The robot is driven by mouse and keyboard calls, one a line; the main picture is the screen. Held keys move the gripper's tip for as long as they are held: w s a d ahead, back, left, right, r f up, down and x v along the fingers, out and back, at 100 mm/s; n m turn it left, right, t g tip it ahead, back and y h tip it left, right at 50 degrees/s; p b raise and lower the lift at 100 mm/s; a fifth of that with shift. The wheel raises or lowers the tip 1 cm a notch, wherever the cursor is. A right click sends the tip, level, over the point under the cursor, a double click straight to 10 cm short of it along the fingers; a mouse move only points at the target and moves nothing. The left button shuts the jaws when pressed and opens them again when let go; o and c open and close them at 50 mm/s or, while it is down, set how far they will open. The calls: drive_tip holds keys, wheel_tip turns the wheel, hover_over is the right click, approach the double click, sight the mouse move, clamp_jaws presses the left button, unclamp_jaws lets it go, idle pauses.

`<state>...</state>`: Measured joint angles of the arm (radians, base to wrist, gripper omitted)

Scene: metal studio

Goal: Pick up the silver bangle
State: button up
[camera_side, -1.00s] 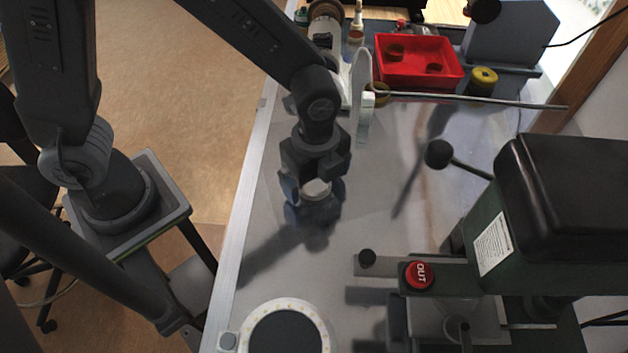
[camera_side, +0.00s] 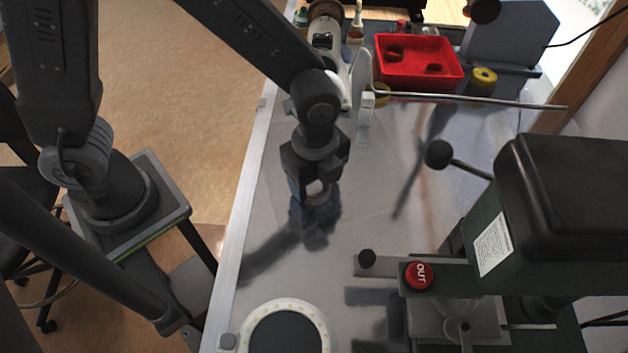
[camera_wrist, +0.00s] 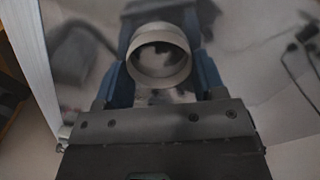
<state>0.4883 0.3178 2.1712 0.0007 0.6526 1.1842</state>
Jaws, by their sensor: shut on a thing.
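The silver bangle (camera_wrist: 137,62) is a pale metallic ring in the wrist view, seen from above with its round opening showing. My gripper (camera_wrist: 160,68) is shut on it, with one blue finger on each side of the ring. In the side view my gripper (camera_side: 310,208) points down low over the grey table, and the bangle (camera_side: 320,197) shows only in part between the fingers. Whether the bangle touches the table is hard to tell.
A green and black press with a red OUT button (camera_side: 419,276) stands at the right. A dark round pad with a pale ring (camera_side: 318,312) lies at the front. A red tray (camera_side: 455,75) and a long metal rod (camera_side: 480,99) are at the back. The table between is clear.

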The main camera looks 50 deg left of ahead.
drive_tip(key=shift+r, duration=0.1)
wheel_tip(320, 180, up, 21)
drive_tip(key=a, duration=1.8)
drive_tip(key=w+d+f, duration=0.3)
drive_tip(key=f, duration=0.8)
drive_tip(key=shift+w+n, duration=0.15)
drive_tip(key=shift+n, duration=0.15)
drive_tip(key=o, duration=0.6)
drive_tip(key=shift+c, duration=0.2)
drive_tip(key=c, duration=0.6)
drive_tip(key=shift+w+d, duration=0.1)
drive_tip(key=shift+c, duration=0.2)
